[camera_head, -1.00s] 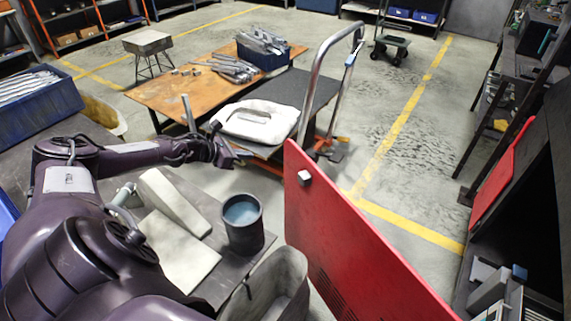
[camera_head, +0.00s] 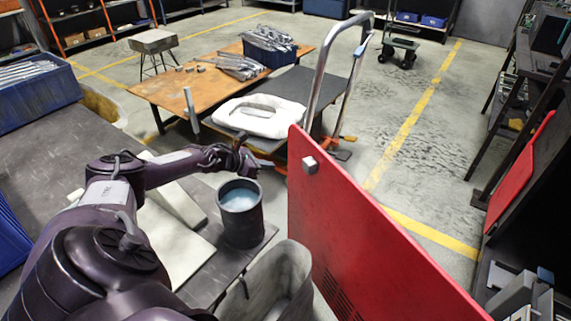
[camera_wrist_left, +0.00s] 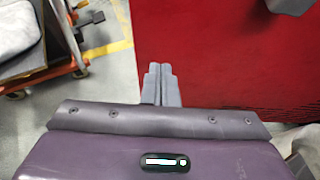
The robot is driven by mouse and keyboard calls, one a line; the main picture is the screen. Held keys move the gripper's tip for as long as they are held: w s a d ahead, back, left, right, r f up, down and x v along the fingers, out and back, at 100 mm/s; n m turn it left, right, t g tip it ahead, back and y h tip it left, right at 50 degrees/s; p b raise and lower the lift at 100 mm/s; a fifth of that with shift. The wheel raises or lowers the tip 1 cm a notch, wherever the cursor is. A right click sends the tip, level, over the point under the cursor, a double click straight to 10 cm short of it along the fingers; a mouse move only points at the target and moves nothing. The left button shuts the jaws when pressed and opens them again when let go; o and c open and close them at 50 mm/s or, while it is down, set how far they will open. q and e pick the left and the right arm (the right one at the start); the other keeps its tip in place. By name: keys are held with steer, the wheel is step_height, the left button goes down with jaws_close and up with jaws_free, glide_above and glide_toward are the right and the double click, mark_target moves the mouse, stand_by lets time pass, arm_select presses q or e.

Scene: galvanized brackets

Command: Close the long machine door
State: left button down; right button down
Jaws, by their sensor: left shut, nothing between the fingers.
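The long red machine door (camera_head: 350,230) stands upright and swung out, running from the centre to the bottom right of the head view. A small grey block-like handle (camera_head: 310,165) sits near its far upper corner. My left gripper (camera_head: 252,160) is to the left of the door's far edge, with a gap seen between them in the head view. In the left wrist view its fingers (camera_wrist_left: 161,85) are together and empty, overlapping the left edge of the red door panel (camera_wrist_left: 225,60) in the picture. A grey block, probably the handle, is cut off at the top right there. My right gripper is not seen.
A dark cup of bluish liquid (camera_head: 240,212) stands just below my left gripper, with a grey bin (camera_head: 272,290) nearer. A cart with a chrome handle (camera_head: 330,70) is beyond the door. A smaller red panel (camera_head: 518,175) is at the right. Floor between is clear.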

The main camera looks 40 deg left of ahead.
mark_target(293, 164)
arm_select(q)
steer(key=x, duration=0.4)
steer(key=r+b+x, duration=0.1)
steer(key=x, duration=0.1)
steer(key=shift+w+d, duration=0.1)
steer(key=shift+w, duration=0.1)
steer(key=shift+w+d, duration=0.25)
steer(key=shift+w, duration=0.5)
steer(key=shift+s, duration=0.1)
